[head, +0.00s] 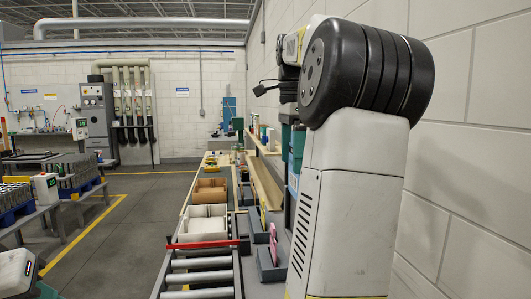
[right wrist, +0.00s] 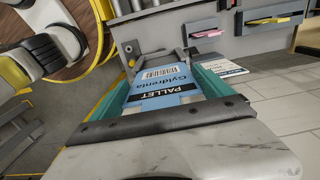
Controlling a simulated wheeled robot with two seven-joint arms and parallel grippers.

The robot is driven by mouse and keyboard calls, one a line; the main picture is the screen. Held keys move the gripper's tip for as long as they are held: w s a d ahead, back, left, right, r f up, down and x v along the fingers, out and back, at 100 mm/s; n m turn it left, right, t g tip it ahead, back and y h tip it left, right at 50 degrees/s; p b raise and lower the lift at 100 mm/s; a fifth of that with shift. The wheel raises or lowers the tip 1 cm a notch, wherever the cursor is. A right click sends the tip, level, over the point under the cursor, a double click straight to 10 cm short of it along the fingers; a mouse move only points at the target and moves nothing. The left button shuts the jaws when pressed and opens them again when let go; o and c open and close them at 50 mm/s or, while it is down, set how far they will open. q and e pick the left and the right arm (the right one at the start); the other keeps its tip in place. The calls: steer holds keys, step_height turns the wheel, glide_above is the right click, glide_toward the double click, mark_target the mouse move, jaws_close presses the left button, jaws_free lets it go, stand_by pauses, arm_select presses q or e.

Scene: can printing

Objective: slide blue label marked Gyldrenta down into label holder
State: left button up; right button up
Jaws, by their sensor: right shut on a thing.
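The blue label (right wrist: 160,88) marked PALLET and Gyldrenta, with a barcode, is between the teal-sided fingers of my right gripper (right wrist: 186,56), which is shut on it. In the head view my right arm hides most of this gripper. A grey holder (head: 268,268) also shows in the head view, left of my right arm. I cannot tell whether the label touches a holder. My left gripper is not in view.
A white and blue card (right wrist: 222,67) lies just past the right finger, partly hidden. A roller conveyor (head: 200,278) with a red bar and open cartons (head: 208,222) runs left of the holders. A block wall (head: 465,190) is close on the right.

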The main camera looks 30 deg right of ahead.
mark_target(291, 181)
steer(key=shift+f, duration=3.3)
steer(key=o, duration=1.1)
steer(key=shift+r, duration=0.1)
step_height(291, 181, up, 8)
steer(key=shift+f, duration=0.2)
